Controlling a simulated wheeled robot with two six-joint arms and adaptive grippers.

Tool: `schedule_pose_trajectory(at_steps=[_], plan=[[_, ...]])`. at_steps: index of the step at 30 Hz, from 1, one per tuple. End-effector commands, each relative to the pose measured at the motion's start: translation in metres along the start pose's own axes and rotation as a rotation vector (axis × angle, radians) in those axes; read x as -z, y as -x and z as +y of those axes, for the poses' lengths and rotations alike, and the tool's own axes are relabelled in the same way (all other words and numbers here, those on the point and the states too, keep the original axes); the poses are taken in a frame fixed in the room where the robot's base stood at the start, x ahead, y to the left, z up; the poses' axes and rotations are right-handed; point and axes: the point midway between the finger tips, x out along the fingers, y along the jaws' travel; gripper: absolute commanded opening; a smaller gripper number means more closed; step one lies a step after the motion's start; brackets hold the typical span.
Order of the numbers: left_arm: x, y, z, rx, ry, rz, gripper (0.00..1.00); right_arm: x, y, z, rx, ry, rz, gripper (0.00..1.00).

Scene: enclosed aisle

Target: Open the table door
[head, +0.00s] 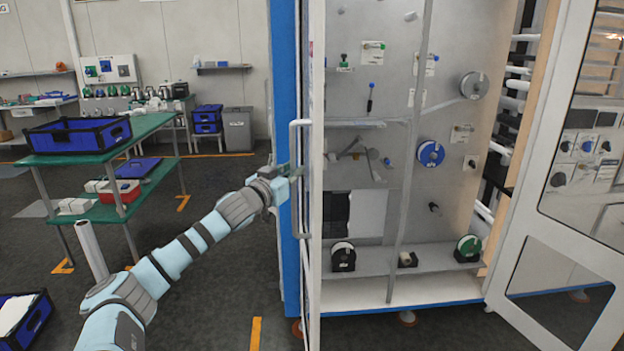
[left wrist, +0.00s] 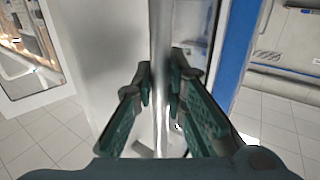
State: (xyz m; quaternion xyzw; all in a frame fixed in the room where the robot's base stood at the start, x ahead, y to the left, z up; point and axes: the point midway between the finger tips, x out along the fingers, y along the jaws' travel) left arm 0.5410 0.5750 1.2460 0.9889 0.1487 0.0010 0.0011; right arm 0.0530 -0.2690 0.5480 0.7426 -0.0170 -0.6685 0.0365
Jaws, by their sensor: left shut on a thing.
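A tall cabinet with a blue frame (head: 284,80) stands open ahead. Its left door (head: 316,150) shows almost edge-on, swung out towards me, with a long white vertical handle (head: 294,215). My left gripper (head: 292,173) reaches in from the left and is shut on this handle around its middle. In the left wrist view the two green fingers (left wrist: 160,90) lie on either side of the upright handle bar (left wrist: 160,35). The right door (head: 515,235) stands open at the right. My right gripper is not in view.
Inside the cabinet is a grey panel (head: 370,60) with spools and small fittings. A green two-tier table (head: 70,158) with a blue crate (head: 78,137) stands at the left. A blue bin (head: 30,322) sits at the lower left. The dark floor before the cabinet is clear.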

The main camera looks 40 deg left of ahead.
Motion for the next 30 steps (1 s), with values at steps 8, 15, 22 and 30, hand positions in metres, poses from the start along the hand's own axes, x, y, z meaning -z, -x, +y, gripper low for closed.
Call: schedule_pose_trajectory(at_steps=[8,15,22,30], plan=[[0.001,0.009,-0.022,-0.041,-0.004,0.000,0.00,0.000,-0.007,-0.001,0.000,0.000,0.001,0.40],[0.002,0.009,-0.023,-0.043,-0.003,0.002,0.00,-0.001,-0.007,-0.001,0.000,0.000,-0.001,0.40],[0.002,0.009,-0.023,-0.043,-0.002,0.001,0.31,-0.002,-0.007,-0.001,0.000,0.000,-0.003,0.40],[0.001,0.009,-0.022,-0.043,-0.002,0.000,0.33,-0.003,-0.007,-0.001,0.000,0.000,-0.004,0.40]])
